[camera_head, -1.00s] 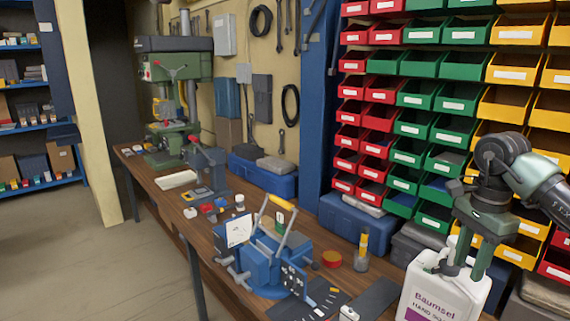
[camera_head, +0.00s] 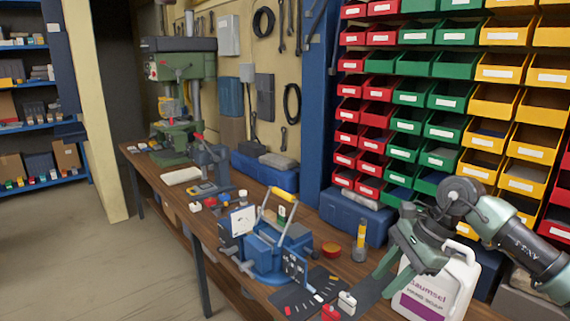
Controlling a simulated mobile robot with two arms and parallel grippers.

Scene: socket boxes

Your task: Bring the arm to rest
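My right arm comes in from the right edge. Its green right gripper (camera_head: 390,280) hangs tilted over the near right end of the bench, in front of and to the left of a white hand-soap canister (camera_head: 437,290). Its fingers point down and to the left, appear spread apart, and have nothing visible between them. The gripper partly covers the canister's left side and label; I cannot tell whether they touch. The canister stands upright on the bench. My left gripper is not in view.
The wooden bench (camera_head: 217,232) carries a blue vise-like device (camera_head: 265,255), a red round tin (camera_head: 331,250), a dark mat with small parts and a green drill press (camera_head: 180,70). Red, green and yellow bins (camera_head: 455,65) line the wall behind. Open floor lies at left.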

